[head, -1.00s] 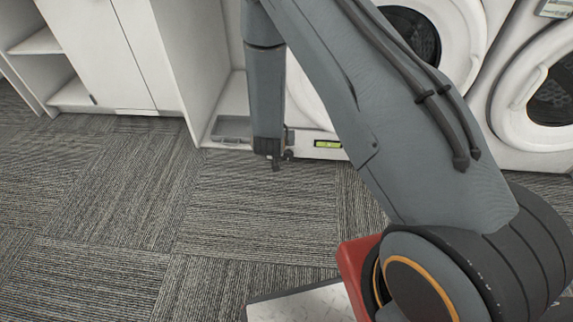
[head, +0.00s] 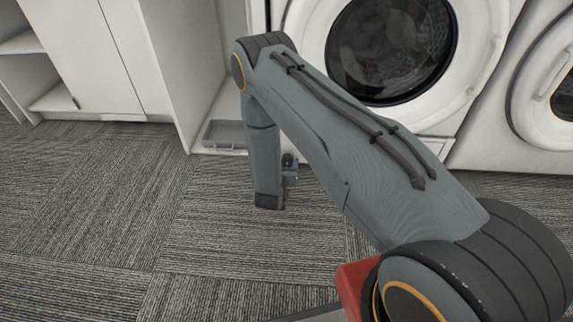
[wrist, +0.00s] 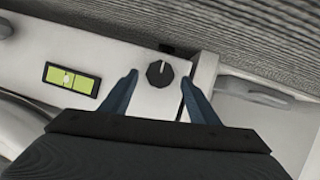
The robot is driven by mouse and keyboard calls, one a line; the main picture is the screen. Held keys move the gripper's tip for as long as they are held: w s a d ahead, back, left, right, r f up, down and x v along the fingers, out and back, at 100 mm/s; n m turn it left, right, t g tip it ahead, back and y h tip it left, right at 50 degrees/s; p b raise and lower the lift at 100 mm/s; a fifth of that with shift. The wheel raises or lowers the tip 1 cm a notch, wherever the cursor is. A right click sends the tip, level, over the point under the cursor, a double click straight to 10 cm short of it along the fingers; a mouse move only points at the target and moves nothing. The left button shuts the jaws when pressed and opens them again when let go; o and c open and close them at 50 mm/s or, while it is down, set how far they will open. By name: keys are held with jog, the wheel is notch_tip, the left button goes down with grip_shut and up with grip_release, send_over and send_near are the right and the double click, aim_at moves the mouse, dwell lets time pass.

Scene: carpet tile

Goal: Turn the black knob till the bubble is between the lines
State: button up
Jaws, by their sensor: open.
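The black knob (wrist: 159,73) sits on a white panel in the wrist view, its pale pointer mark directed up and slightly right. My gripper (wrist: 160,78) is open, with one blue finger left of the knob and one right, gaps showing on both sides. Left of the knob is a yellow-green level vial (wrist: 72,79). A pale bubble shows near its middle, but it is too small to place exactly against the lines. In the head view my arm hides the knob and vial; the gripper end shows low near the carpet.
A washing machine (head: 392,45) stands behind my arm, another (head: 560,100) at the right. A grey tray (head: 226,134) lies in the bay beside the white cabinet (head: 90,60). Grey carpet (head: 120,200) is clear at front left.

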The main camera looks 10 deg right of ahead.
aim_at(288, 159)
jog(key=shift+b+x, duration=0.45)
jog(key=shift+x, duration=0.8)
jog(key=c, duration=1)
jog(key=shift+d+r+p, duration=0.1)
jog(key=shift+p, duration=0.5)
